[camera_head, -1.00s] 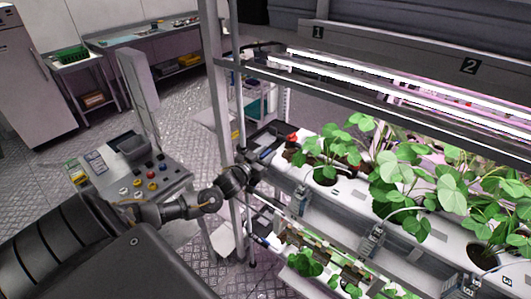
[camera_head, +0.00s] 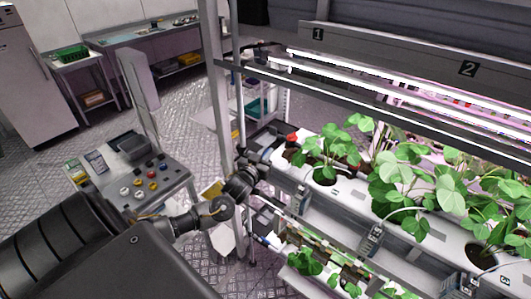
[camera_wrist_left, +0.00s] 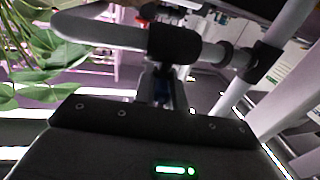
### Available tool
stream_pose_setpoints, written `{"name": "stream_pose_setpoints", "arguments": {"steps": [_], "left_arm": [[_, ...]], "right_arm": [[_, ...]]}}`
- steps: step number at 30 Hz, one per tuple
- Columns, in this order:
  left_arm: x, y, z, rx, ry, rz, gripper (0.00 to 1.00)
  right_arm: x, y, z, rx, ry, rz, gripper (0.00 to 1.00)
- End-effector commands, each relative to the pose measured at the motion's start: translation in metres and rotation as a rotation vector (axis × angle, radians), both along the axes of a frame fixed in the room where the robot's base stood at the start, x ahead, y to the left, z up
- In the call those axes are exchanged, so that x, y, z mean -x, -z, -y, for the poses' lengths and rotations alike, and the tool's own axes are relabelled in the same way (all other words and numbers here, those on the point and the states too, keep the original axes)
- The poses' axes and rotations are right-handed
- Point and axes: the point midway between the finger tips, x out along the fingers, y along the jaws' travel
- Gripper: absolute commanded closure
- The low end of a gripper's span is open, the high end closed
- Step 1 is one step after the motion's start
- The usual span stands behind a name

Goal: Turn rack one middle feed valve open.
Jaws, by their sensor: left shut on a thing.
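My left arm reaches in from the left to the near end of rack one's planted white channel (camera_head: 318,193). My left gripper (camera_head: 263,160) is at the pipe end there, shut on a small blue part that looks like the feed valve's handle (camera_head: 267,154). In the left wrist view, the blue handle (camera_wrist_left: 161,88) shows between the fingers, close below a white pipe (camera_wrist_left: 110,33) with a dark fitting (camera_wrist_left: 174,43). The fingers hide much of the valve, so its exact angle cannot be told. My right gripper is not in view.
A red knob (camera_head: 292,137) sits just beyond the gripper. A rack post (camera_head: 222,110) stands close beside my arm. Strawberry plants (camera_head: 400,180) fill the channel to the right. A lower tier (camera_head: 330,262) lies beneath.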

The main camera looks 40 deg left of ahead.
Motion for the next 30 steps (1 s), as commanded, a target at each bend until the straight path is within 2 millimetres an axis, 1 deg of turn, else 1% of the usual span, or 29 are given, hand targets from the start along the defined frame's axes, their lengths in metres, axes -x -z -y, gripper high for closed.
{"name": "stream_pose_setpoints", "arguments": {"steps": [1, 8, 17, 23, 30], "left_arm": [[0.0, 0.0, 0.003, 0.011, -0.039, 0.001, 1.0], [-0.001, 0.001, 0.003, 0.012, -0.255, -0.001, 1.0], [-0.001, 0.003, 0.003, 0.01, -0.54, -0.002, 1.0], [-0.002, 0.005, 0.003, 0.009, -0.73, -0.003, 1.0], [-0.002, 0.007, 0.002, 0.007, -0.945, 0.0, 1.0]], "right_arm": [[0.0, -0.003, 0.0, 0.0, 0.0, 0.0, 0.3], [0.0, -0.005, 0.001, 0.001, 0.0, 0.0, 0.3], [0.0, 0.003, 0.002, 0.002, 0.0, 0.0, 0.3], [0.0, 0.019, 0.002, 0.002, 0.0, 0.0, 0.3], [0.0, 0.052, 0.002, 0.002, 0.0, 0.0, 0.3]]}}
